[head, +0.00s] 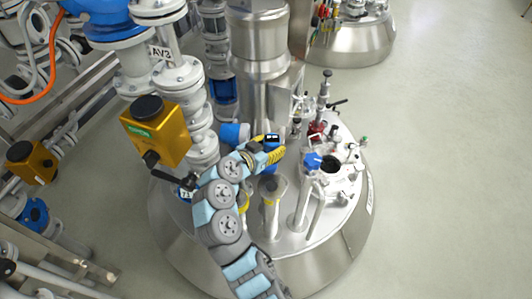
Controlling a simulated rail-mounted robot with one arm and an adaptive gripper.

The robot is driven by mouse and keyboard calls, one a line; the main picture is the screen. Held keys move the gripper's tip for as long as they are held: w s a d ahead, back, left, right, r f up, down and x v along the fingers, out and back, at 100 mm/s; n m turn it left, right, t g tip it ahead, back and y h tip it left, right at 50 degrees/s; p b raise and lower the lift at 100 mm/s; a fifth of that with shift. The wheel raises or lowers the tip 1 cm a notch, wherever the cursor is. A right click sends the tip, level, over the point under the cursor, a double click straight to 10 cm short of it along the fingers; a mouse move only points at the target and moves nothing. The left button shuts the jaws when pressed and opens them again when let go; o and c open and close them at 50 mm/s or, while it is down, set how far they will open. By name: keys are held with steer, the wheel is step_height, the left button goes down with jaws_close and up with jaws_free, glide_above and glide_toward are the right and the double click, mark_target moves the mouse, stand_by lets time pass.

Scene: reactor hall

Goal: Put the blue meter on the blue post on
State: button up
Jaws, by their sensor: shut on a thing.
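My arm reaches up over the steel vessel lid. My gripper (271,153), with yellow showing on its fingers, is shut on the blue meter (271,140), a small blue piece with a dark face. The fingers hide most of the meter. A bit of blue (270,169) shows just below the gripper and looks like the blue post, mostly hidden. I cannot tell whether the meter touches it.
A yellow-banded post (271,192) stands in front of the gripper. A yellow valve box (156,131) and white pipes rise at left, a thick steel column (260,55) behind. Fittings with a blue handle (313,160) crowd the right. The floor at right is clear.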

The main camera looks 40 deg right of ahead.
mark_target(266, 147)
steer(key=shift+w+d+f+b, duration=0.25)
steer(key=shift+w+f, duration=0.6)
steer(key=shift+f, duration=0.25)
steer(key=shift+w+d+f+b, duration=0.2)
steer(key=shift+w+f, duration=0.65)
steer(key=shift+f, duration=0.2)
steer(key=shift+f+b, duration=0.35)
steer(key=shift+f, duration=1.1)
steer(key=shift+f, duration=0.15)
steer(key=o, duration=1.2)
